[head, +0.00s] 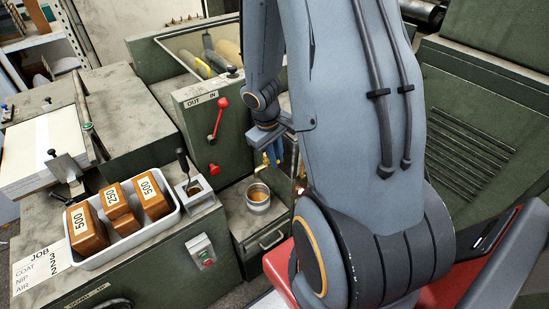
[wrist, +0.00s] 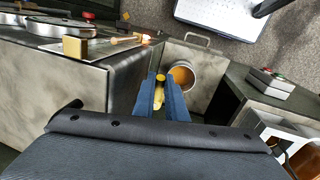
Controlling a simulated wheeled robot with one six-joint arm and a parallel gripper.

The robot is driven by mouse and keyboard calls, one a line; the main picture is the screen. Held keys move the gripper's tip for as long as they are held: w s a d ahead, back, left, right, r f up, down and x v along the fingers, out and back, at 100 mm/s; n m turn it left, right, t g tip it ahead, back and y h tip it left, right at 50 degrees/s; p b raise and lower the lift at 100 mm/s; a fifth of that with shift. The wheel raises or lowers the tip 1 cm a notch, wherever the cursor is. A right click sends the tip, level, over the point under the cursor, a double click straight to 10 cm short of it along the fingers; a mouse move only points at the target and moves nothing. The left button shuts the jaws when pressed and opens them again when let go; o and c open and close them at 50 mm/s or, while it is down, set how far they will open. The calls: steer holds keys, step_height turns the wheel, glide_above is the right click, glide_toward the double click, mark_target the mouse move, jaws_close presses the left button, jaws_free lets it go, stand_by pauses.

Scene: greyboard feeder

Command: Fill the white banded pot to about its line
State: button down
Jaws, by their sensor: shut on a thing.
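The white banded pot (head: 258,197) stands upright on a low green cabinet (head: 240,215) in the head view. In the wrist view the pot (wrist: 183,76) is just right of my fingertips, with orange-brown matter visible inside. I cannot tell its level against the line. My gripper (head: 271,160) has blue fingers and is above and beside the pot. In the wrist view my gripper (wrist: 160,88) is shut on a small yellow piece (wrist: 160,77), apparently a handle. What it belongs to is hidden by the fingers.
A white tray (head: 122,248) holds several numbered brown blocks at left. A grey square holder (head: 194,191) with a dark-handled tool stands beside it. Red levers (head: 221,103) stick out from the green housing. A switch box (head: 202,251) is on the bench front. A copper-coloured rod (wrist: 128,40) lies near my fingers.

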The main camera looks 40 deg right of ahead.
steer(key=shift+w, duration=0.2)
steer(key=c, duration=1.9)
jaws_free()
steer(key=shift+o, duration=0.5)
steer(key=shift+s, duration=0.1)
steer(key=shift+r, duration=0.1)
step_height(320, 180, up, 8)
steer(key=a, duration=0.1)
steer(key=shift+a+f, duration=0.2)
steer(key=shift+s, duration=0.1)
steer(key=s+a+r+y, duration=0.1)
steer(key=s+a+r, duration=0.1)
steer(key=a, duration=0.6)
steer(key=s+a+r+m+t+y+b, duration=0.1)
steer(key=s+a+r, duration=0.2)
steer(key=a, duration=0.4)
steer(key=shift+s+a, duration=0.15)
steer(key=shift+a, duration=0.25)
